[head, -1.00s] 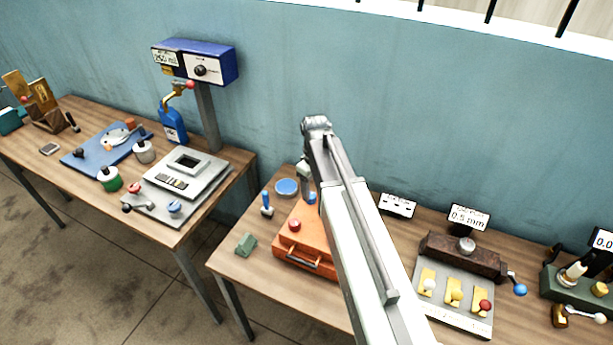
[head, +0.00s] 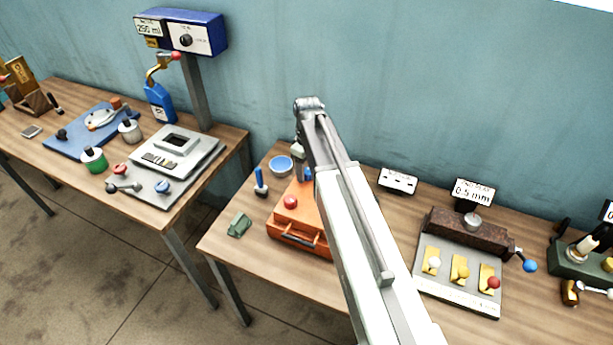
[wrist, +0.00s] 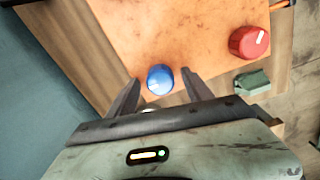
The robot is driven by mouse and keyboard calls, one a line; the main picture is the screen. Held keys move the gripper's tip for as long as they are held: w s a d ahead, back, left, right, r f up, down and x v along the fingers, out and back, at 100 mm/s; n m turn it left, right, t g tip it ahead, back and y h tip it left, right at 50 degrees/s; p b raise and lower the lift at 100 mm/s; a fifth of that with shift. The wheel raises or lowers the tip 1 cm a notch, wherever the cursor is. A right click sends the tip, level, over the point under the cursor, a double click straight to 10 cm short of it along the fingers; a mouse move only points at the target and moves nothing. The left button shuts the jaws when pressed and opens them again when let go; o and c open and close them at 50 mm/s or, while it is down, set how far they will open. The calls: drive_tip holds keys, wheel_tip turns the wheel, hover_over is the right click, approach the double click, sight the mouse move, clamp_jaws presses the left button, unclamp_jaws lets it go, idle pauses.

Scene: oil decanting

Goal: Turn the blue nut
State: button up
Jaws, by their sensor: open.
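A round blue nut (wrist: 160,79) with a white mark on its top stands on the orange box (wrist: 180,30) in the wrist view. My gripper (wrist: 162,82) is open, with one finger on each side of the blue nut and a small gap to each.
A green block (head: 239,225), a blue-handled tool (head: 260,183) and a blue dish (head: 280,166) lie around the box. A grey fixture with yellow pieces (head: 459,272) stands to the right. The left bench holds a scale-like device (head: 180,150).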

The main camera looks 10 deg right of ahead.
clamp_jaws()
drive_tip(key=shift+m, duration=0.3)
drive_tip(key=m, duration=1.1)
drive_tip(key=shift+m, duration=0.4)
drive_tip(key=m, duration=1.1)
drive_tip(key=shift+m, duration=0.4)
